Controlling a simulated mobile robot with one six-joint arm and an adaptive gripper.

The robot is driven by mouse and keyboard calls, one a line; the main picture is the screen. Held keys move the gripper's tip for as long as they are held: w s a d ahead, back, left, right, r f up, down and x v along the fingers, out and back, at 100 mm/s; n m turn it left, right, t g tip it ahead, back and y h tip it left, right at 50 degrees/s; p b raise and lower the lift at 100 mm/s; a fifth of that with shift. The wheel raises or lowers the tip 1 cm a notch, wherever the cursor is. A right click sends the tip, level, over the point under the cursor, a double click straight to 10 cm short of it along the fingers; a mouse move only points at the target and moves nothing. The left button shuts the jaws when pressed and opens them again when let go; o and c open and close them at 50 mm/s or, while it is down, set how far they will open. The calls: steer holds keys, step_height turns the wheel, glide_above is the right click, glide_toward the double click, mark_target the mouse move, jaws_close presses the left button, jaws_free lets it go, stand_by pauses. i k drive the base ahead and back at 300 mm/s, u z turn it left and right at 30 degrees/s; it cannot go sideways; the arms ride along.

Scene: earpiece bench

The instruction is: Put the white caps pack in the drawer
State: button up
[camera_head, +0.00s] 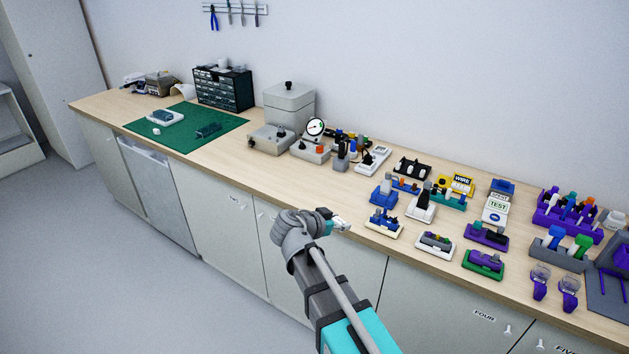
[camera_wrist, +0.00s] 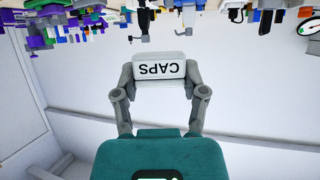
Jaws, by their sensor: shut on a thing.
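The white caps pack (camera_wrist: 158,70) is a small white block with the word CAPS upside down on its face in the wrist view. My gripper (camera_wrist: 159,82) is shut on it, one finger at each side. In the head view my gripper (camera_head: 328,222) is at the bench's front edge, and the pack (camera_head: 342,225) shows only as a small white piece at its tip. The bench has pale fronts below its top, one marked FOUR (camera_head: 484,315) and one marked FIVE (camera_head: 565,350).
The wooden bench top (camera_head: 290,187) carries several small coloured trays and packs at the right. A purple rack (camera_head: 566,222) stands at far right. A green mat (camera_head: 180,132) and a dark parts cabinet (camera_head: 223,88) are at the left. The floor in front is clear.

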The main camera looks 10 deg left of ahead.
mark_target(210, 132)
steer(key=i, duration=0.9)
steer(key=u, duration=0.05)
